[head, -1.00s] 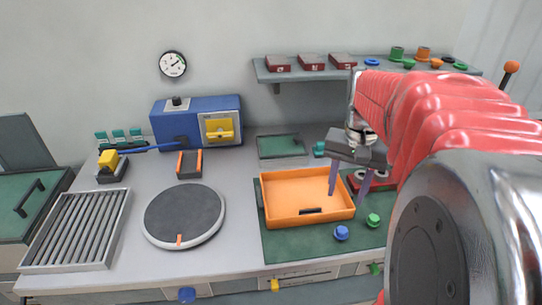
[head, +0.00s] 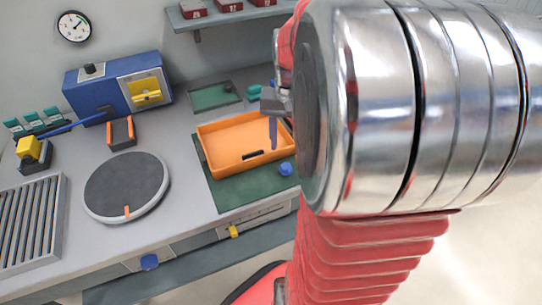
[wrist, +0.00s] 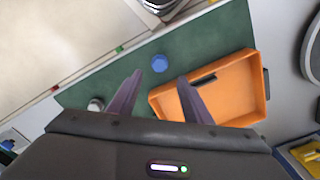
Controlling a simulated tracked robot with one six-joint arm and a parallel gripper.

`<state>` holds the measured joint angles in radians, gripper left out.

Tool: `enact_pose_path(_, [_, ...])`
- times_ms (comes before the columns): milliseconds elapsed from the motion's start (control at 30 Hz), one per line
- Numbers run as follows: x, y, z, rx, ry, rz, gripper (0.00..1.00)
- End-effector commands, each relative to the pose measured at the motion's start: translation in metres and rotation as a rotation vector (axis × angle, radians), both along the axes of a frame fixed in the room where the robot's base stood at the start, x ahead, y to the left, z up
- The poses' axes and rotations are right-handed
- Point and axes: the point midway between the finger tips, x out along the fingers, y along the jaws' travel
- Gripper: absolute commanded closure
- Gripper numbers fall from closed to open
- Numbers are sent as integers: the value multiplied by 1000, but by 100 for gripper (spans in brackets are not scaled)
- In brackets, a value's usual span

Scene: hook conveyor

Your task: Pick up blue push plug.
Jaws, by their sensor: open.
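The blue push plug (head: 286,169) stands on the green mat (head: 240,193), beside the front right corner of the orange tray (head: 215,150). In the wrist view the plug (wrist: 159,63) shows as a blue round top on the mat. My gripper (wrist: 160,77) is open and empty. Its two purple fingers point toward the plug, which appears between and just beyond their tips; the height gap is hard to judge. In the head view my arm hides most of the gripper, and only one finger shows over the tray.
The tray (wrist: 160,101) lies close beside the right finger in the wrist view. A small pale cylinder (wrist: 95,104) is left of the left finger. The blue box machine (head: 95,88) and round turntable (head: 125,186) stand farther left. A shelf (head: 225,16) hangs at the back.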

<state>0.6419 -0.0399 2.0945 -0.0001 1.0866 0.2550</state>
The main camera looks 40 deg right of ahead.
Motion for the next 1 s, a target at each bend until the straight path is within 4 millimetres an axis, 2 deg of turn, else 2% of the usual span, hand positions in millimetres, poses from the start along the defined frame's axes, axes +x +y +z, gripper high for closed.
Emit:
enact_pose_path(100, [0, 0, -17, 3, 3, 0, 55])
enact_pose_path(200, [0, 0, -25, 2, 1, 0, 55])
enact_pose_path(667, [0, 1, -32, 1, 1, 0, 55])
enact_pose_path(1000, [-2, 3, -73, 2, 3, 0, 55])
